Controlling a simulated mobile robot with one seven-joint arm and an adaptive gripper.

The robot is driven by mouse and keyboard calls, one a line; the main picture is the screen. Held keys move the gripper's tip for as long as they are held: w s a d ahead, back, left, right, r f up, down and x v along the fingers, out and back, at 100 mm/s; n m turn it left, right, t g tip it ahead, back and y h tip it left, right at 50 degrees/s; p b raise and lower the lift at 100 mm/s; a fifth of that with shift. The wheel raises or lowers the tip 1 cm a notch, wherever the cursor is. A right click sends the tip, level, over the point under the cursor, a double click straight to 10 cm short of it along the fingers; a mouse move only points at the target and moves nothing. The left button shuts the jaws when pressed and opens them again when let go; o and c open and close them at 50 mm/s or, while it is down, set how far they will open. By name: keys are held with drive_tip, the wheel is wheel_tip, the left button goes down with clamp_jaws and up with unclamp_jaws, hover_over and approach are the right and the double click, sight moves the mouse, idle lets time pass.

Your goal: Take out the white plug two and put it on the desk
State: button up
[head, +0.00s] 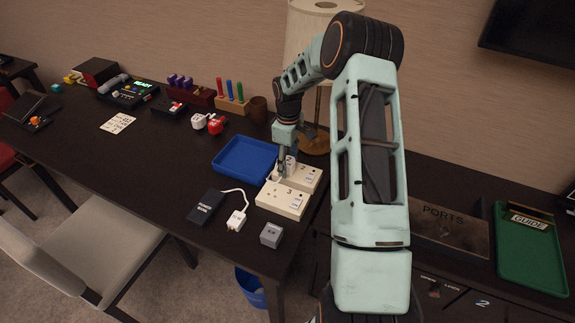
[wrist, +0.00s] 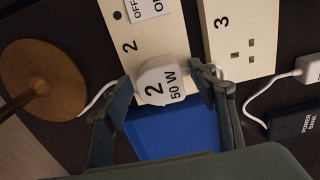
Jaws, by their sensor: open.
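The white plug two (wrist: 162,84), marked "2 50 W", sits at the socket 2 position of a cream socket panel (wrist: 138,42) in the wrist view, with a white cable to its left. My gripper (wrist: 163,88) is open, with one finger on each side of the plug. I cannot tell whether the fingers touch it. In the head view my gripper (head: 286,168) is over the socket panels (head: 304,180), and the plug is mostly hidden behind it. The dark desk (head: 150,165) has bare surface to the left.
A blue tray (head: 243,160) lies just left of the sockets. A lamp (head: 316,141) stands behind.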

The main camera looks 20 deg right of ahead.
sight(288, 161)
drive_tip(key=shift+c, duration=0.7)
clamp_jaws()
idle(0.4)
drive_tip(key=shift+r, duration=0.1)
drive_tip(key=shift+r+p, duration=1.6)
drive_tip(key=shift+r, duration=1.35)
